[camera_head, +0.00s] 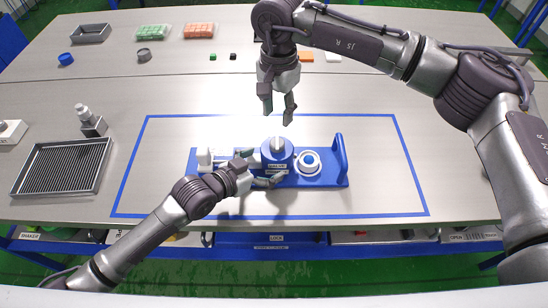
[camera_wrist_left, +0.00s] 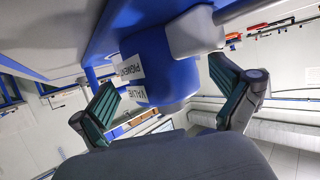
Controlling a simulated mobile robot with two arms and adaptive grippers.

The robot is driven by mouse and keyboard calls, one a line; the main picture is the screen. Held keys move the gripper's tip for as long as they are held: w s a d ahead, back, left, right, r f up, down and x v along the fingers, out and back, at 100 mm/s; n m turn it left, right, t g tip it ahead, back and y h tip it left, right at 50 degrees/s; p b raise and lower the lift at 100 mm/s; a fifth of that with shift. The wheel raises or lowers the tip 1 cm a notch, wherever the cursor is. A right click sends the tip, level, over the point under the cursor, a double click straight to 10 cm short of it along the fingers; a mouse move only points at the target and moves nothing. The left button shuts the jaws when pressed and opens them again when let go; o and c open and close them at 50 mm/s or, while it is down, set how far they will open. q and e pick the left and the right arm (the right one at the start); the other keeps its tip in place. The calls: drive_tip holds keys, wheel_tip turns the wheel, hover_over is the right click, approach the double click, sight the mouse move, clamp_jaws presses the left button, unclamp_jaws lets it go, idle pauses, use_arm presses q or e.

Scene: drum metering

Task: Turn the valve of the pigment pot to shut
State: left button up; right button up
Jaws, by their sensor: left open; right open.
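The pigment pot (camera_head: 277,154) is a blue round pot with a grey top piece, upright on a blue base (camera_head: 325,181) inside the blue outlined area. In the left wrist view the pot (camera_wrist_left: 162,65) shows labels reading PIGMENT and VALVE, seen tilted. A pale grey part (camera_wrist_left: 195,32) joins it at upper right; the valve's setting cannot be told. My left gripper (camera_head: 264,169) is open at the pot's front left, its fingers on either side of the labelled part in the wrist view; contact is unclear. My right gripper (camera_head: 278,108) is open and empty, above and behind the pot.
On the base, a white ring-shaped part (camera_head: 308,162) stands right of the pot, a blue upright handle (camera_head: 341,155) at the right end, and a white part (camera_head: 205,159) at the left. A ribbed tray (camera_head: 62,167) lies far left. The outlined area's right side is clear.

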sight(277, 142)
use_arm(q)
drive_tip(key=shift+x, duration=2.1)
drive_tip(key=c, duration=1.6)
use_arm(e)
drive_tip(key=shift+o, duration=1.3)
drive_tip(key=shift+r, duration=0.15)
drive_tip(key=shift+o, duration=0.7)
drive_tip(key=shift+r+m, duration=0.7)
drive_tip(key=shift+r, duration=0.1)
wheel_tip(277, 142, down, 12)
drive_tip(key=shift+r, duration=0.1)
drive_tip(key=c, duration=1.1)
